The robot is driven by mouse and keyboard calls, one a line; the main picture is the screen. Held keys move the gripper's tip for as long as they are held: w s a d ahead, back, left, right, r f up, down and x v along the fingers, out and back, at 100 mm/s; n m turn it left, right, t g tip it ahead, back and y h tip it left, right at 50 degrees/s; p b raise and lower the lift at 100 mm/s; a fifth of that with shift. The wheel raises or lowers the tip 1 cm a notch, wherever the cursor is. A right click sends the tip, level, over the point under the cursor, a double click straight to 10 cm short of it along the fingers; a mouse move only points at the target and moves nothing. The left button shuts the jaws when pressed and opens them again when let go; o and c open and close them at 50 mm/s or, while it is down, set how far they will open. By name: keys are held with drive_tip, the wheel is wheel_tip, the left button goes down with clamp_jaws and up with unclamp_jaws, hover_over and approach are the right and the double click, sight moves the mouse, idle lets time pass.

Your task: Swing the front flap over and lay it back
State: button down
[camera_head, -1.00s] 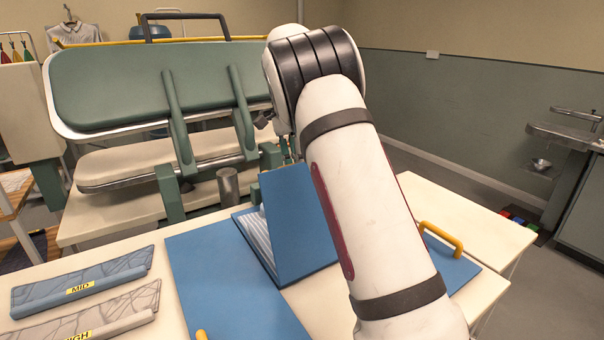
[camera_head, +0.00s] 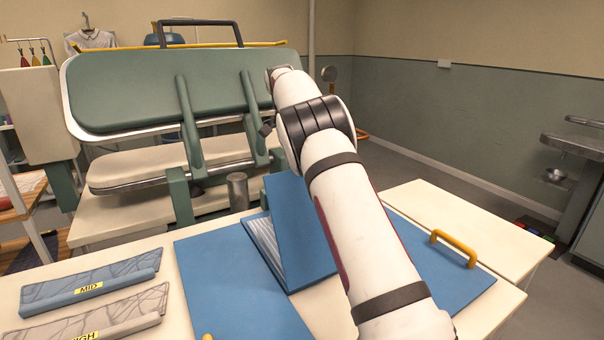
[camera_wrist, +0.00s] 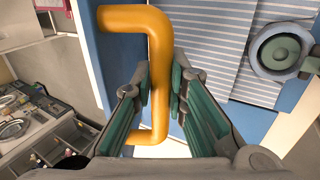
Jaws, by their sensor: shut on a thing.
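A raised blue flap (camera_head: 302,225) stands tilted over the fold board, partly hidden by my arm in the head view. My gripper (camera_wrist: 160,95) is shut on a yellow handle (camera_wrist: 153,55) at the flap, seen close up in the wrist view. The fingers lie on both sides of the bar. Blue panel surface (camera_wrist: 108,55) shows behind the handle. A pale striped cloth (camera_head: 262,242) shows beside the raised flap and in the wrist view (camera_wrist: 215,55). My gripper is hidden in the head view.
A left blue panel (camera_head: 235,290) lies flat on the table. A right blue panel (camera_head: 430,255) with a yellow handle (camera_head: 453,248) lies flat. MID (camera_head: 88,288) and HIGH (camera_head: 95,322) holders sit at left. A green padded press (camera_head: 165,88) stands behind.

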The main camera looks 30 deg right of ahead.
drive_tip(key=c, duration=1.6)
unclamp_jaws()
drive_tip(key=shift+o, duration=0.2)
drive_tip(key=shift+s+r, duration=0.1)
